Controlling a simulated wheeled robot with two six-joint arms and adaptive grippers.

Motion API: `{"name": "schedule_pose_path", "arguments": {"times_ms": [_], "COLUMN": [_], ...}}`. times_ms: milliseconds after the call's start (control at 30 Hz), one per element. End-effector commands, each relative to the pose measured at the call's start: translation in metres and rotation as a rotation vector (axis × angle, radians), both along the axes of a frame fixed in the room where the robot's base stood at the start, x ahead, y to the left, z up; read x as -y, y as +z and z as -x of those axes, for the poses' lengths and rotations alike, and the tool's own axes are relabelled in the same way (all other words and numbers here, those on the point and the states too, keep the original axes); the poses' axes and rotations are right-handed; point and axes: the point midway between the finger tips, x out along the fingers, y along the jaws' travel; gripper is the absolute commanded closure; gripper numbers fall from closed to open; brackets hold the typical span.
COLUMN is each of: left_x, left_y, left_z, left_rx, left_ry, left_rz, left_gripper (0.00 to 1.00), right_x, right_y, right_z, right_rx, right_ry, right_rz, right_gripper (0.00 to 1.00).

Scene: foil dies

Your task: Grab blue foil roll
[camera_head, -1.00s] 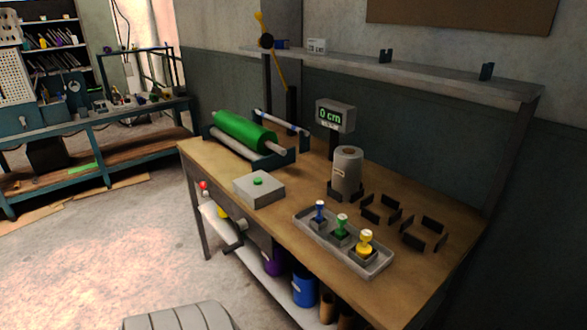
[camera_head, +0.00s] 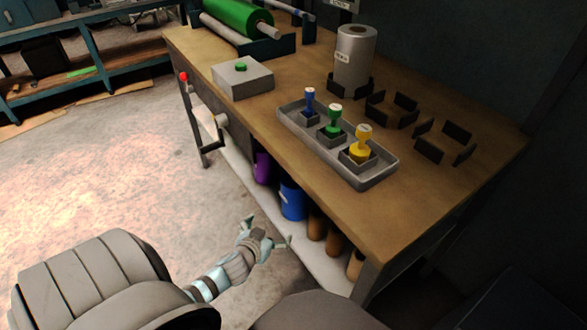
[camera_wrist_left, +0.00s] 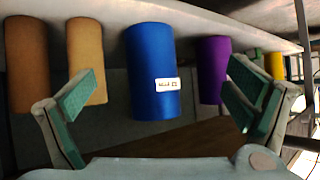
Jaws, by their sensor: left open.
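The blue foil roll (camera_head: 291,201) stands on the low white shelf (camera_head: 236,183) under the workbench, between a purple roll (camera_head: 262,168) and several brown rolls (camera_head: 316,224). In the left wrist view the blue roll (camera_wrist_left: 153,75) carries a small white label and appears between the fingers, a little beyond them. The bench edge hides the roll's top in the head view. My right gripper is out of view.
The wooden bench top (camera_head: 430,205) overhangs the shelf. On it are a grey tray (camera_head: 372,180) with blue, green and yellow stamps, a box with a green button (camera_head: 242,80), a grey roll (camera_head: 354,58) and dark brackets (camera_head: 444,142). The floor before the shelf is clear.

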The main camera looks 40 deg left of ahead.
Motion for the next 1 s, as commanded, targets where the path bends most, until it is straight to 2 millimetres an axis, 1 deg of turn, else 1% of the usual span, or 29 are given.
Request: {"name": "schedule_pose_path", "arguments": {"times_ms": [33, 100, 167, 200, 267, 300, 433, 633, 800, 900, 1000], "left_x": [0.0, 0.001, 0.001, -0.001, -0.005, -0.008, -0.016, -0.024, -0.032, -0.034, -0.034], "left_y": [0.008, 0.04, 0.054, 0.056, 0.054, 0.05, 0.038, 0.028, 0.016, 0.015, 0.016], "left_z": [-0.019, -0.036, -0.047, -0.055, -0.069, -0.079, -0.11, -0.136, -0.165, -0.172, -0.172], "left_rx": [0.095, 0.196, 0.238, 0.247, 0.249, 0.248, 0.246, 0.244, 0.243, 0.242, 0.242], "left_ry": [0.0, 0.004, 0.006, 0.008, 0.008, 0.008, 0.007, 0.005, 0.005, 0.004, 0.003], "left_rz": [0.0, 0.013, 0.021, 0.024, 0.026, 0.026, 0.027, 0.028, 0.029, 0.028, 0.028], "left_gripper": [0.0, 0.0, 0.0, 0.0, 0.0, 0.0, 0.0, 0.0, 0.0, 0.0, 0.0], "right_x": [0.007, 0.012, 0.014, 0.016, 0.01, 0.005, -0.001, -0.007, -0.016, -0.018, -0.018], "right_y": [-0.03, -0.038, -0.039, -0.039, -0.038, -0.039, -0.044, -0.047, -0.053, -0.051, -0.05], "right_z": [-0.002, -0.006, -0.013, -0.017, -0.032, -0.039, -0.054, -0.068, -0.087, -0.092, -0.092], "right_rx": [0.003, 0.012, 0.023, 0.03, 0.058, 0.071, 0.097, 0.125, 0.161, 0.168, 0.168], "right_ry": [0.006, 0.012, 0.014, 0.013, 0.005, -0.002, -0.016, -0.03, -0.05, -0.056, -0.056], "right_rz": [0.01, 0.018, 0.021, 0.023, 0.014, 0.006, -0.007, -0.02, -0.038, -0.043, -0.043], "right_gripper": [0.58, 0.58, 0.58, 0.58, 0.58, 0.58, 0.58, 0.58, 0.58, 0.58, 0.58]}}
